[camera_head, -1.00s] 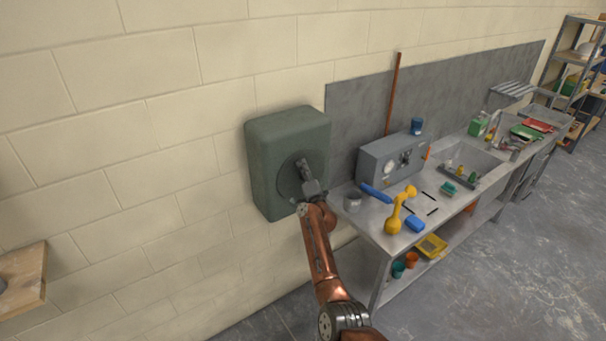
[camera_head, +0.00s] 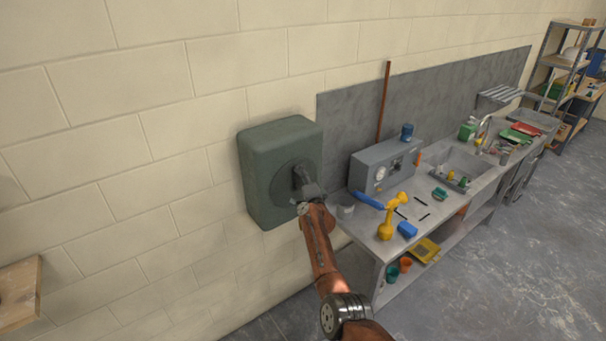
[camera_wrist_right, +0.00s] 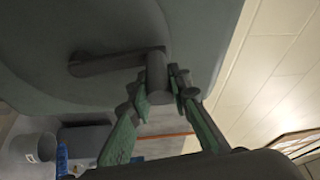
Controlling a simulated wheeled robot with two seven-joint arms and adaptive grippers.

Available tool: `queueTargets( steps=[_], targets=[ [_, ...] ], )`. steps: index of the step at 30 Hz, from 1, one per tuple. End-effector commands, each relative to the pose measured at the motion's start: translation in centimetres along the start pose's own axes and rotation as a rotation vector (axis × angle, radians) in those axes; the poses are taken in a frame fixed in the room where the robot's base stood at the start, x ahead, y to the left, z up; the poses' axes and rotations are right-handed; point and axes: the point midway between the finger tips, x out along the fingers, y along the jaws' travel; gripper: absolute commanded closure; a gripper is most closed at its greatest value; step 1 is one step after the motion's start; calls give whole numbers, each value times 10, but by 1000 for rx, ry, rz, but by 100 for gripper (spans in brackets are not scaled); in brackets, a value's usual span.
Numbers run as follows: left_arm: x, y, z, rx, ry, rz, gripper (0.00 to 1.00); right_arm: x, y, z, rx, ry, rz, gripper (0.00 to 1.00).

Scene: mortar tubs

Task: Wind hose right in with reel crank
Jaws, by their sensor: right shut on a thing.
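The hose reel is a dark green rounded box (camera_head: 262,160) fixed to the block wall, with a round disc on its face. Its crank arm (camera_wrist_right: 110,62) and dark cylindrical handle (camera_wrist_right: 156,72) stand out from the disc in the right wrist view. My right gripper (camera_head: 304,188) is at the reel's face; in the wrist view its green-padded fingers (camera_wrist_right: 163,95) are closed around the crank handle. The crank is mostly hidden by my gripper in the head view. No hose can be made out. My left gripper is not in view.
A wooden shelf edge (camera_head: 20,292) is at lower left. The floor at right is clear.

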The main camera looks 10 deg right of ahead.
Motion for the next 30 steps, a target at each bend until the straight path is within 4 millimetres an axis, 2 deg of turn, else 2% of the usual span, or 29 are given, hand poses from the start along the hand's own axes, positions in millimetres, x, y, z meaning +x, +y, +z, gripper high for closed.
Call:
queueTargets(
  steps=[1, 22, 23, 30],
  targets=[
    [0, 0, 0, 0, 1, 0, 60, 1, -4, -4, 2, 6, -4, 100],
    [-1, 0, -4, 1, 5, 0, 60, 1, -2, -4, 10, 4, 1, 100],
    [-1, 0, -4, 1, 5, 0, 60, 1, -2, -4, 10, 4, 1, 80],
    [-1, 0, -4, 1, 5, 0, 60, 1, -1, -2, 11, 1, 3, 64]
  ],
)
